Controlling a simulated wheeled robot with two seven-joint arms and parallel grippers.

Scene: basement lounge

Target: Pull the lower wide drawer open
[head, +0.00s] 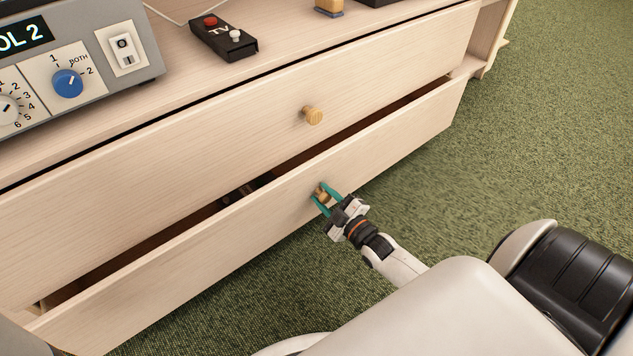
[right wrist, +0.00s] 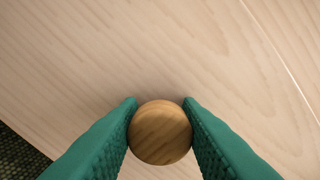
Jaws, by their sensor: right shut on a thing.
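The lower wide drawer (head: 250,232) of the pale wood cabinet is partly open, with a dark gap along its top edge. Its round wooden knob (head: 321,195) is at the middle of the front. My right gripper (head: 325,197) is shut on that knob. In the right wrist view the green fingers (right wrist: 160,125) press on both sides of the knob (right wrist: 160,132), in front of the pale drawer face (right wrist: 150,50). Something dark lies inside the drawer, mostly hidden. My left gripper is not in view.
The upper drawer (head: 200,155) is shut and has its own wooden knob (head: 313,116). On the cabinet top (head: 185,77) stand a grey device (head: 88,60) with a blue dial and a black TV switch box (head: 224,38). Green carpet (head: 540,130) is clear at right.

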